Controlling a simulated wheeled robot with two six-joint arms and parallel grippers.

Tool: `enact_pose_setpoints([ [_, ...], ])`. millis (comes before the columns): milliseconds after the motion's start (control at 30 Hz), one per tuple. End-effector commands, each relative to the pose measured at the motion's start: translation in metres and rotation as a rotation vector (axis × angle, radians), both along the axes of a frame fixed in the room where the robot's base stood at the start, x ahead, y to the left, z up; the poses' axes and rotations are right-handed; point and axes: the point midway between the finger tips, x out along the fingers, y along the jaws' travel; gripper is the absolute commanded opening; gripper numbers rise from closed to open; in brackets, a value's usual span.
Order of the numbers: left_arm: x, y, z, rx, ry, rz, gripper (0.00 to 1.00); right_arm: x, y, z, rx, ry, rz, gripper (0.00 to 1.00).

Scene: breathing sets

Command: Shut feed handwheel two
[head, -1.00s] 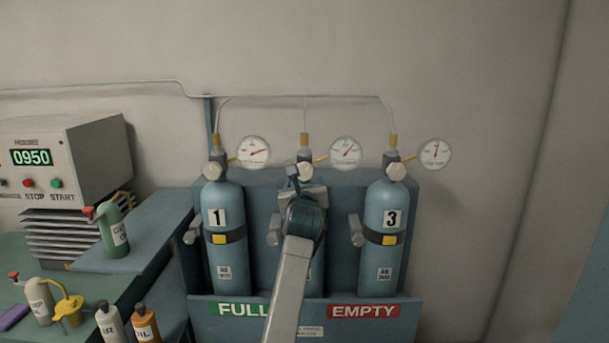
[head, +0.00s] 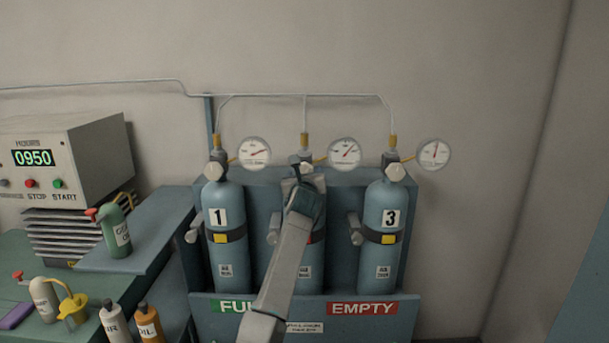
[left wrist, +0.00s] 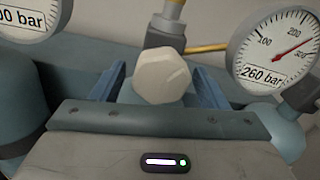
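Feed handwheel two (left wrist: 162,77) is a pale, faceted knob on the valve of the middle cylinder (head: 275,262). In the left wrist view it sits between my two blue fingers, with a visible gap on each side. My left gripper (head: 300,163) is open at the top of the middle cylinder and hides most of the handwheel in the head view. The gauge beside it (head: 345,153) shows in the left wrist view (left wrist: 275,48) with a label of 260 bar. My right gripper is in neither view.
Cylinder 1 (head: 217,265) and cylinder 3 (head: 382,262) stand on either side, each with a pale handwheel and a gauge. A rack front (head: 205,322) carries FULL and EMPTY signs. A machine and several bottles stand at the left.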

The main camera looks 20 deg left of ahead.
Motion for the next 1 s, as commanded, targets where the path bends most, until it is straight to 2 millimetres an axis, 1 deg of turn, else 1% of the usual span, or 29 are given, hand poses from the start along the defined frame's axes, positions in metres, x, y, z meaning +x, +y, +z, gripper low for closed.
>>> enact_pose_setpoints([
  [33,0.0,0.0,0.0,0.0,0.0,0.0,0.57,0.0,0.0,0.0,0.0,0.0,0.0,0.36],
  [200,0.0,0.0,0.0,0.0,0.0,0.0,0.25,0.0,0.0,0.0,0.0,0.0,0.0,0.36],
  [367,0.0,0.0,0.0,0.006,0.002,0.0,0.25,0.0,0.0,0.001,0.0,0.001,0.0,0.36],
  [567,0.0,0.0,0.003,0.057,0.018,0.0,0.25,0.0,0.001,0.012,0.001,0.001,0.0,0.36],
  [767,-0.001,0.001,0.004,0.177,0.054,0.0,0.25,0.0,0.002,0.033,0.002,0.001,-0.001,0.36],
  [1000,-0.001,0.002,0.005,0.353,0.105,0.0,0.25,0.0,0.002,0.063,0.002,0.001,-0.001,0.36],
])
